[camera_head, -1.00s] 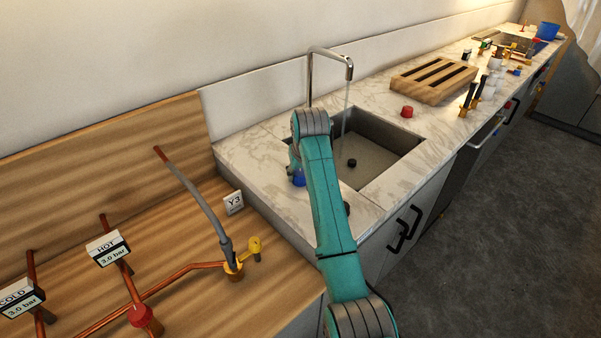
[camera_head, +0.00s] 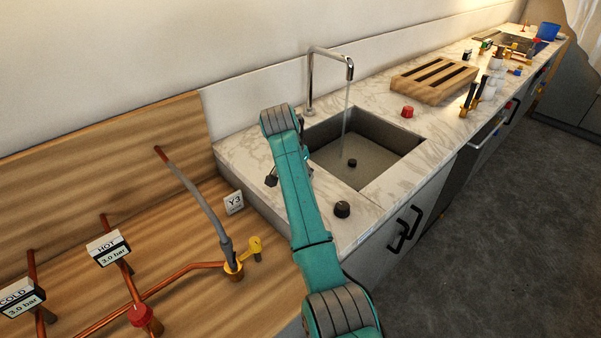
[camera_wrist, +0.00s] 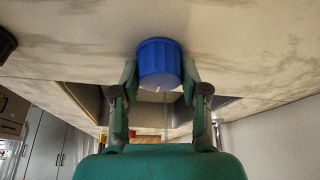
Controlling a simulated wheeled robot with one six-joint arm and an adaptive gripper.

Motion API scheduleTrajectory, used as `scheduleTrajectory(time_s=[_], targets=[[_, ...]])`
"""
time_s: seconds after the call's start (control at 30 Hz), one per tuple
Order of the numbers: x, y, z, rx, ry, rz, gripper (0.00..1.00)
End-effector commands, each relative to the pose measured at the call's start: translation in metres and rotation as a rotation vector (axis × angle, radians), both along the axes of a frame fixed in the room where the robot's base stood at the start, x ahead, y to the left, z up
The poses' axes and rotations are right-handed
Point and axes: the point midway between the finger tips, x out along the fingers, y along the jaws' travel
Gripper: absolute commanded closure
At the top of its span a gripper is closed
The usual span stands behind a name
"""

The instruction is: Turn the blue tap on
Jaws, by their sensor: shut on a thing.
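The blue tap (camera_wrist: 158,60) is a round ribbed knob on the marble counter, seen in the wrist view. My gripper (camera_wrist: 160,74) has one finger on each side of it and is shut on it. In the head view my arm hides the blue tap, and only small dark parts of the gripper (camera_head: 272,180) show at the arm's left. A thin stream of water (camera_head: 346,120) falls from the chrome faucet (camera_head: 311,80) into the sink (camera_head: 372,138).
A black knob (camera_head: 342,209) stands on the counter's front edge, right of my arm. A red knob (camera_head: 407,111) and a slatted wooden rack (camera_head: 433,82) are beyond the sink. Copper pipes (camera_head: 125,285) with a yellow valve (camera_head: 254,244) occupy the wooden bench at left.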

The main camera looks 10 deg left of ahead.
Motion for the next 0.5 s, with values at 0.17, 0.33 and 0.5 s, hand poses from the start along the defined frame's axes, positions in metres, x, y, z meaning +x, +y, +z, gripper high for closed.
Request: scheduleTrajectory(time_s=[0.17,0.33,0.5], targets=[[-0.0005,-0.0001,-0.0011,-0.001,0.003,-0.051,0.90],[-0.0005,-0.0002,-0.0011,-0.002,0.003,-0.069,0.90],[-0.0005,-0.0002,-0.0011,-0.001,0.002,-0.072,0.90]])
